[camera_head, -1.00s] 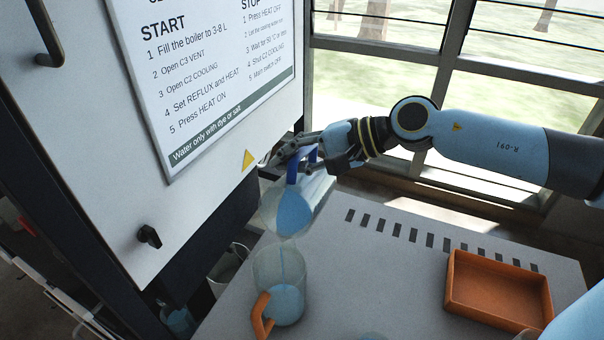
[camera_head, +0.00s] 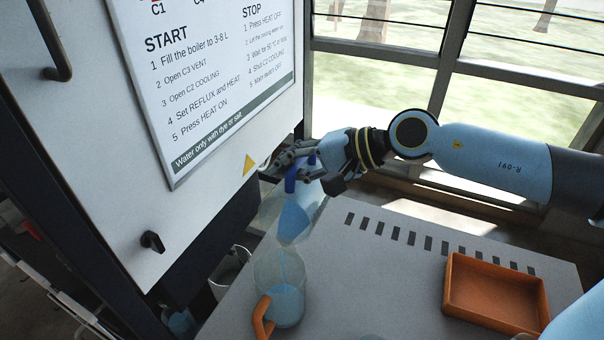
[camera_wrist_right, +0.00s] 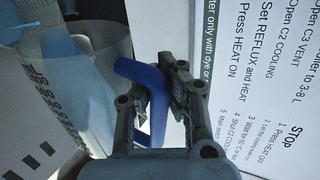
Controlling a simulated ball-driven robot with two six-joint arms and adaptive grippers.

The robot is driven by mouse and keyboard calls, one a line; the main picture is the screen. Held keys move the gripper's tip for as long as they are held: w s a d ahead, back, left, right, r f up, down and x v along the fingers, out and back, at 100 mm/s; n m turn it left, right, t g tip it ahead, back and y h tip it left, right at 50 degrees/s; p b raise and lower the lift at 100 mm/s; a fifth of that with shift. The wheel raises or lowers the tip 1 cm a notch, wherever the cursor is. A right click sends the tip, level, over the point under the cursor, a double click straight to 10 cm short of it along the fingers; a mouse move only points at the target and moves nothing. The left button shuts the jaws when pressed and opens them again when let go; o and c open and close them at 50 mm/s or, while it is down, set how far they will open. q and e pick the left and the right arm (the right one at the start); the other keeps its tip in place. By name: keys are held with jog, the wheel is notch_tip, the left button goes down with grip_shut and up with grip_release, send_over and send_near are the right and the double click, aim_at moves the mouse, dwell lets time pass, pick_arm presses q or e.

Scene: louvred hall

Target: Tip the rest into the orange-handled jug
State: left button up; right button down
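The orange-handled jug (camera_head: 283,292) stands upright on the grey table, with pale blue liquid in its lower part and its orange handle (camera_head: 262,318) facing front left. My right gripper (camera_head: 292,165) is shut on the blue handle of a second clear jug (camera_head: 290,212), which is tilted above the orange-handled jug. Blue liquid lies in the tilted jug, and a thin stream seems to run down inside the lower one. In the right wrist view the fingers close around the blue handle (camera_wrist_right: 146,84), with the clear jug (camera_wrist_right: 75,70) to its left. My left gripper is out of view.
An orange tray (camera_head: 497,325) lies empty at the table's right. A white panel with instructions (camera_head: 215,90) stands close to the left of the gripper. A bucket (camera_head: 228,272) sits below the table's left edge. The table (camera_head: 370,290) is clear between jug and tray.

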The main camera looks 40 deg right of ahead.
jog(key=shift+s+a+r+p, duration=0.2)
jog(key=shift+a+r+p, duration=0.15)
jog(key=shift+a+p, duration=0.15)
jog(key=shift+s+a+n+t+h, duration=0.3)
jog(key=shift+a+n, duration=0.05)
jog(key=shift+n, duration=0.15)
jog(key=shift+s+a+r+p, duration=0.15)
jog(key=shift+a+p, duration=0.15)
jog(key=shift+p, duration=0.1)
dwell(0.7)
